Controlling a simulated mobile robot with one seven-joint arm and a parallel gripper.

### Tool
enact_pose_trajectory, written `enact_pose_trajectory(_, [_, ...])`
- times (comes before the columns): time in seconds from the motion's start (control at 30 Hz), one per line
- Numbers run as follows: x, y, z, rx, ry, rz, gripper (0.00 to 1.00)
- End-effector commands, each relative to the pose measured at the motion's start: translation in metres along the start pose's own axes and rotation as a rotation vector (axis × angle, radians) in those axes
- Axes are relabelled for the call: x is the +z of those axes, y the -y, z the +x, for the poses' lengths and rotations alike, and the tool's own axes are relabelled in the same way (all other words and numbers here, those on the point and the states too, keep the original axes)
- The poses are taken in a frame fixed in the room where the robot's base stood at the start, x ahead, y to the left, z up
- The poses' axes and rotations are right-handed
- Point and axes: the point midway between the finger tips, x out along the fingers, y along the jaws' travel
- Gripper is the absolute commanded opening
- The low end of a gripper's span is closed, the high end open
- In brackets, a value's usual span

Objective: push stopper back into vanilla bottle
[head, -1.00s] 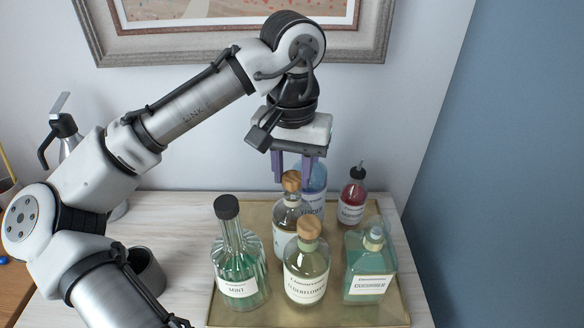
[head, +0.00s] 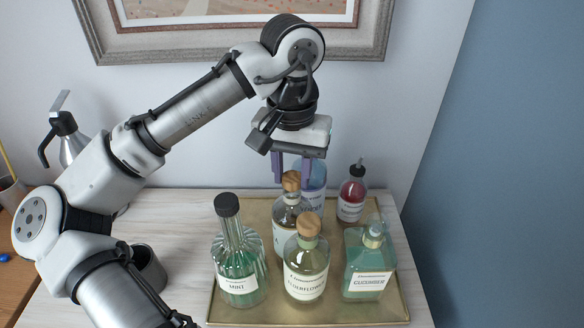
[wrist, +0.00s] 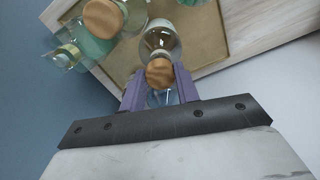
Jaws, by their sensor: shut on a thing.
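A clear bottle with a round wooden stopper (head: 291,182) stands on the tray, behind the elderflower bottle. I take it as the vanilla bottle (head: 281,217), but its label is mostly hidden and unreadable. My gripper (head: 292,180) points down from above, its two purple fingers on either side of that stopper. In the wrist view the stopper (wrist: 160,73) sits between the fingertips (wrist: 160,75), and the bottle's glass (wrist: 160,40) extends beyond it. The gripper is shut on the stopper. How deep the stopper sits in the neck is hard to tell.
A blue bottle (head: 315,178) stands close behind the fingers. The elderflower bottle (head: 306,265) is in front, mint (head: 238,270) front left, cucumber (head: 368,262) front right, and a red bottle (head: 352,195) back right. All stand on a brass tray (head: 330,315).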

Motion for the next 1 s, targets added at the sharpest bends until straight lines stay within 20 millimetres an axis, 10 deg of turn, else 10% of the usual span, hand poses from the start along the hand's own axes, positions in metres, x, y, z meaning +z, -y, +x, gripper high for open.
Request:
enact_pose_trajectory(0.4, [0.0001,0.0,0.0015,0.0,0.001,0.0,0.1])
enact_pose_trajectory(0.43, [0.0001,0.0,0.0015,0.0,0.001,0.0,0.33])
enact_pose_trajectory(0.6, [0.0001,0.0001,0.0015,0.0,0.001,0.0,0.55])
enact_pose_trajectory(1.0, [0.0001,0.0001,0.0015,0.0,0.001,0.0,0.78])
